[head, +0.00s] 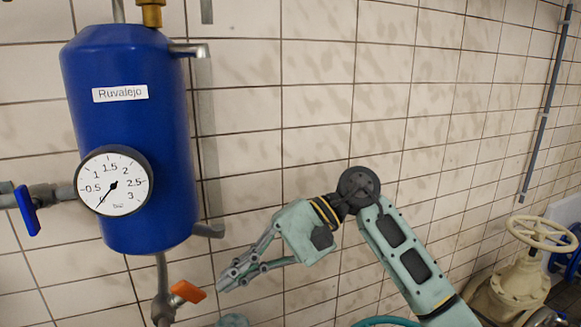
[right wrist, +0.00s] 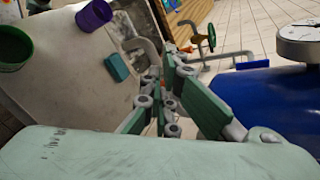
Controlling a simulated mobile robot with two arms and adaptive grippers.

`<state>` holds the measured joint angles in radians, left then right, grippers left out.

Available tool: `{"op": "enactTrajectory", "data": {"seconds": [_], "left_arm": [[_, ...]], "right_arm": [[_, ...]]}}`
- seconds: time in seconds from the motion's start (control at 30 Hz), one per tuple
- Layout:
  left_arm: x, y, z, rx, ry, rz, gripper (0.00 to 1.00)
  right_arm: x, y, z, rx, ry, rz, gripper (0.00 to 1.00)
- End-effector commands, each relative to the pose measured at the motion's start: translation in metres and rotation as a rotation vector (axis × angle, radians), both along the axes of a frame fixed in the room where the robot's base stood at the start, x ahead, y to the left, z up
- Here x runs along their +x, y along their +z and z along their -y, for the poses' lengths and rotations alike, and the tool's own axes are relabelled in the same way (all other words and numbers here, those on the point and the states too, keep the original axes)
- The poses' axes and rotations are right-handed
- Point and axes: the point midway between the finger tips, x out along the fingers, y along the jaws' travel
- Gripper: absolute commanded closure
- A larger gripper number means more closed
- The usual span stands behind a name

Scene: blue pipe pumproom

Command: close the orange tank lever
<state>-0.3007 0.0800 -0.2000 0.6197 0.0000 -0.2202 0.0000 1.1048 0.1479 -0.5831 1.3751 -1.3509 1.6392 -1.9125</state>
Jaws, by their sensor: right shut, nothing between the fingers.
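The orange lever (head: 188,292) sits on a valve in the thin pipe (head: 162,275) under the blue tank (head: 130,140). It points out to the right of the pipe and slants slightly downward. My right gripper (head: 226,282) is shut and empty, its fingertips just right of the lever's free end. A small gap seems to show between them. In the right wrist view my closed fingers (right wrist: 165,108) are at the middle, and the blue tank (right wrist: 265,100) is at the right. I cannot clearly make out the lever there. My left gripper is not in view.
A round gauge (head: 113,181) is on the tank's front. A blue lever (head: 27,210) is on the left side pipe. A cream valve wheel (head: 541,233) stands at the far right. The right wrist view shows a basin with a teal sponge (right wrist: 115,67) and purple cup (right wrist: 93,14).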

Motion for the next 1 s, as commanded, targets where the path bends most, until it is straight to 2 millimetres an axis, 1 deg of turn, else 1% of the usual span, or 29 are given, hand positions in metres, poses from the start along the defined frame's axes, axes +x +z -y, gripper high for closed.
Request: {"op": "enactTrajectory", "data": {"seconds": [0.23,0.3,0.4,0.5,1.0], "left_arm": [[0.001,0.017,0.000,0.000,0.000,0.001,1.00],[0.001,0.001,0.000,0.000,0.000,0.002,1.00],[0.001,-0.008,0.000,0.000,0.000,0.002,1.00],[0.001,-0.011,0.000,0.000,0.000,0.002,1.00],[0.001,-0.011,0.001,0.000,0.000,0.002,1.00]], "right_arm": [[-0.011,-0.010,-0.025,0.003,0.003,-0.004,1.00],[-0.014,-0.022,-0.032,0.002,0.000,0.000,1.00],[-0.017,-0.027,-0.042,0.002,0.001,0.000,1.00],[-0.020,-0.027,-0.047,0.003,-0.001,-0.001,1.00],[-0.020,-0.026,-0.049,0.001,-0.001,-0.001,1.00]]}}
